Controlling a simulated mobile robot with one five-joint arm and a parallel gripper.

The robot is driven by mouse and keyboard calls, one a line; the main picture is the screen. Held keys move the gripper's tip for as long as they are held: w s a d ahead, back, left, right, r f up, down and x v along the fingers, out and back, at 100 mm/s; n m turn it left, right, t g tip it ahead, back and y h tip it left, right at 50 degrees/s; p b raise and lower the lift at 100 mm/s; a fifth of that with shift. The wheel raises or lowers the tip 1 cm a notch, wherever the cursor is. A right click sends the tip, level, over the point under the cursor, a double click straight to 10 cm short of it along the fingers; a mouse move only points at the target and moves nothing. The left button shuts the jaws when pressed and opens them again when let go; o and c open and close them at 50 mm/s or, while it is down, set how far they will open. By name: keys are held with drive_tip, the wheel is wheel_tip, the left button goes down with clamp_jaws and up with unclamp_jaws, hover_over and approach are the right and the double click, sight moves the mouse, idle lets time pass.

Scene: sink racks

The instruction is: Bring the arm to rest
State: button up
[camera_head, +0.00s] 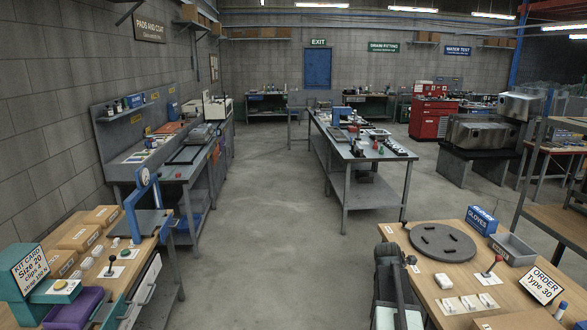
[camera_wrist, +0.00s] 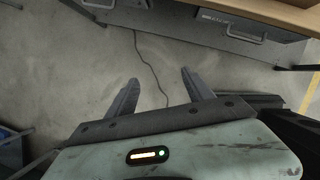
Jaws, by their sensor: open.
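My gripper (camera_wrist: 160,91) shows in the wrist view with its two dark fingers spread apart. It is open and nothing is between the fingers. Below and beyond the fingers is bare concrete floor with a dark cable lying on it. In the head view, part of my arm (camera_head: 388,285) stands at the lower right, beside the left edge of the wooden bench; the fingertips cannot be made out there.
The right wooden bench (camera_head: 425,287) carries a dark round turntable (camera_head: 442,242), a grey bin (camera_head: 512,249) and an order card (camera_head: 541,285). The left bench holds a kit card (camera_head: 29,272) and boxes. A drawer front (camera_wrist: 238,28) is near my gripper. The middle aisle floor is clear.

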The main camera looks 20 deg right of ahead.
drive_tip(key=w+a+f+m+y, duration=0.1)
drive_tip(key=w+a+m+y, duration=0.2)
drive_tip(key=a, duration=2.8)
drive_tip(key=s+a+m, duration=0.3)
drive_tip(key=a+m, duration=0.2)
drive_tip(key=m, duration=0.3)
drive_tip(key=s+a+m+g+y, duration=0.1)
drive_tip(key=s+a+m, duration=0.2)
drive_tip(key=m, duration=0.6)
drive_tip(key=shift+s+a+f, duration=0.2)
drive_tip(key=shift+a+f, duration=0.15)
drive_tip(key=shift+a, duration=0.75)
